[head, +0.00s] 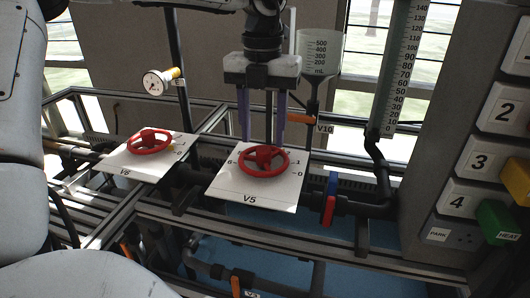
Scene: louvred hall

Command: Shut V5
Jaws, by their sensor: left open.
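The V5 handwheel (263,160) is red and lies on a white plate (256,191) marked V5, with small scale marks near the wheel. My left gripper (261,135) hangs above and just behind the wheel, pointing down. Its two purple-grey fingers are apart, with nothing seen between them. The fingertips are near the wheel's far rim; I cannot tell whether they touch it. My right gripper is not in view.
A second red handwheel (149,141) sits on the V6 plate at left, below a pressure gauge (156,83). A funnel (320,54), a V10 orange lever (301,118), a red-blue lever (329,200) and a scaled tube (401,70) stand right. A button panel (470,150) borders the right.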

